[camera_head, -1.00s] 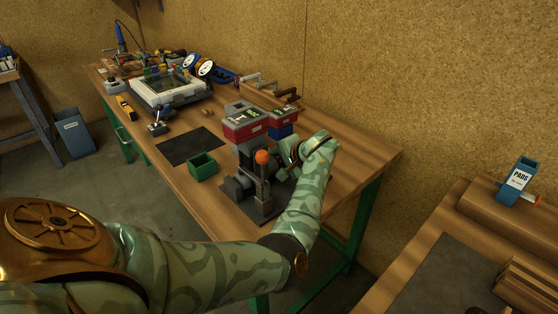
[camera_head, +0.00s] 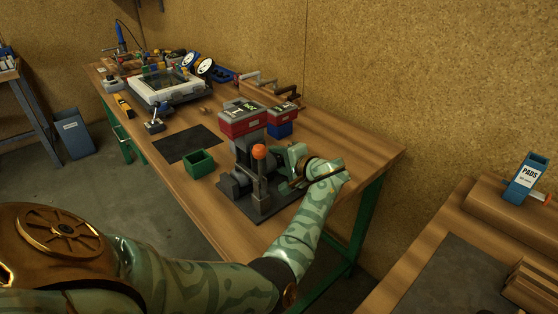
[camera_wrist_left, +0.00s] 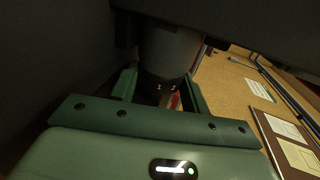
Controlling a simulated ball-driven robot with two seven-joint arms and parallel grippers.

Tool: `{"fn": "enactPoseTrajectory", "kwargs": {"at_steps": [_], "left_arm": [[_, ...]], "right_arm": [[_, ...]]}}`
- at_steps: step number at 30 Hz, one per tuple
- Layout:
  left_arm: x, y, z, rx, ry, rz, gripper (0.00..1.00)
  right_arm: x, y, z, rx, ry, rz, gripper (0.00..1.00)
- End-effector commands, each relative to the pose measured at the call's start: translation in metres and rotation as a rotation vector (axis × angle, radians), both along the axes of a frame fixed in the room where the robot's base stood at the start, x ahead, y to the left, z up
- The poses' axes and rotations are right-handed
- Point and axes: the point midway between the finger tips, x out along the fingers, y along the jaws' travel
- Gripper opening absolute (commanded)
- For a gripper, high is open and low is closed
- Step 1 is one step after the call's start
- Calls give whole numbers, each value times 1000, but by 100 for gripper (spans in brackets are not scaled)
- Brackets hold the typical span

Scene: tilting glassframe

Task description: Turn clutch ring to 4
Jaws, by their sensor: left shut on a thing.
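The clutch ring (camera_wrist_left: 163,88) is a dark band with small white marks, below a grey cylinder (camera_wrist_left: 170,50) in the left wrist view. The marks are too small to read surely. My left gripper (camera_head: 294,158) is at the right side of the grey bench machine (camera_head: 246,160), which has an orange-knobbed lever (camera_head: 259,152). In the left wrist view the green fingers of my left gripper (camera_wrist_left: 160,92) stand on both sides of the ring, shut on it. In the head view the gripper hides the ring. My right gripper is not in view.
A green open box (camera_head: 201,164) and a dark mat (camera_head: 187,144) lie left of the machine. Red bins (camera_head: 240,122) stand behind it. The right end of the wooden bench (camera_head: 365,150) is clear. A second table with a blue PADS box (camera_head: 524,179) stands at right.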

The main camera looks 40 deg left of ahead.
Motion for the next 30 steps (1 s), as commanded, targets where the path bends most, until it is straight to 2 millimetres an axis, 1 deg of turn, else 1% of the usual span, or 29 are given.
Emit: {"fn": "enactPoseTrajectory", "kwargs": {"at_steps": [4, 5, 16, 20, 23, 25, 26, 29, 30], "left_arm": [[0, -1, -2, -4, 2, -1, 23], [0, -1, -2, -4, 2, -1, 54], [0, -1, -3, -7, 4, 0, 55], [0, -1, 2, -48, 4, 0, 55], [0, 0, 9, -152, 8, 0, 55], [0, 1, 13, -276, 14, 0, 55], [1, 1, 13, -338, 19, 0, 55], [2, 3, 9, -553, 40, -2, 55], [1, -8, 18, -538, 48, -8, 55]], "right_arm": [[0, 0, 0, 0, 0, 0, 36], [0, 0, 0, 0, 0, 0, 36], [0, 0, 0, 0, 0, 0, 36], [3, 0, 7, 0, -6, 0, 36], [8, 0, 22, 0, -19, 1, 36], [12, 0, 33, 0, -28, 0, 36], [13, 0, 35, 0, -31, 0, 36], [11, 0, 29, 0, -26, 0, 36], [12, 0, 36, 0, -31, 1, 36]]}}
